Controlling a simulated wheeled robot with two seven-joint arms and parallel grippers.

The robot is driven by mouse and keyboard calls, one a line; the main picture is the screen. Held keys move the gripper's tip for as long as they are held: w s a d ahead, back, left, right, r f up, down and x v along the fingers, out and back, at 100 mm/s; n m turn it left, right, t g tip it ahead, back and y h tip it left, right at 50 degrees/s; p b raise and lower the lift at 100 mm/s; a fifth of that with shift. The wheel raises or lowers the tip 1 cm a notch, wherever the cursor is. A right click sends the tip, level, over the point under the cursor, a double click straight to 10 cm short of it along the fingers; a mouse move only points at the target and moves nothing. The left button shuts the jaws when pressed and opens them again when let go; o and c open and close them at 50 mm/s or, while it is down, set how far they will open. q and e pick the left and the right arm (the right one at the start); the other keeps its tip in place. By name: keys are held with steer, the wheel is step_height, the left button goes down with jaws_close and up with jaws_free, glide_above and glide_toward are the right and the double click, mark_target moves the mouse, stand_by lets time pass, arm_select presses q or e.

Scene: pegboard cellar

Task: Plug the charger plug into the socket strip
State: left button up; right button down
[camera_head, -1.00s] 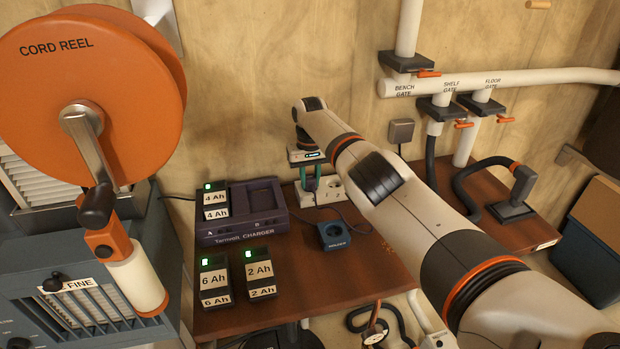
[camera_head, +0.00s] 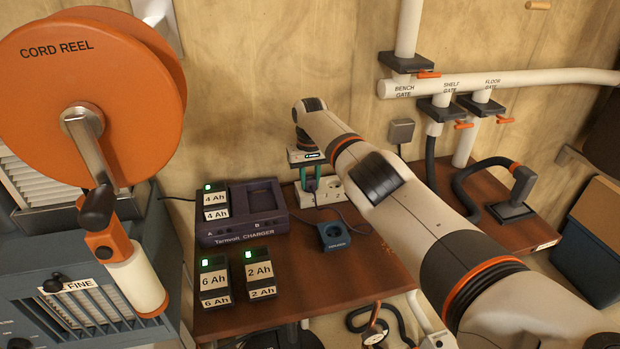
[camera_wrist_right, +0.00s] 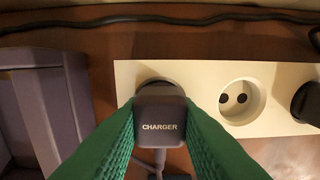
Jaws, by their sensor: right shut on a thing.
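The dark charger plug (camera_wrist_right: 160,115), lettered CHARGER, is held between the green fingers of my right gripper (camera_head: 311,182). The gripper points down and is shut on the plug. The white socket strip (camera_wrist_right: 204,74) lies below, against the back of the bench; it also shows in the head view (camera_head: 322,198). In the wrist view the plug covers most of the strip's left socket and looks lined up with it. How far it sits in is hidden. The middle socket (camera_wrist_right: 241,100) is empty. A dark plug (camera_wrist_right: 308,103) occupies the right end. My left gripper is not in view.
The purple charger (camera_head: 242,226) stands left of the strip. Several battery packs (camera_head: 214,280) stand by it. A dark blue block (camera_head: 334,236) lies in front of the strip. A dark cable (camera_wrist_right: 200,18) runs behind the strip. The orange cord reel (camera_head: 90,75) fills the upper left.

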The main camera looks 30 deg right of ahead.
mark_target(310, 178)
steer(key=shift+f, duration=0.1)
steer(key=c, duration=0.6)
jaws_free()
steer(key=shift+r, duration=0.2)
steer(key=shift+r+p, duration=3.4)
steer(key=shift+r, duration=0.05)
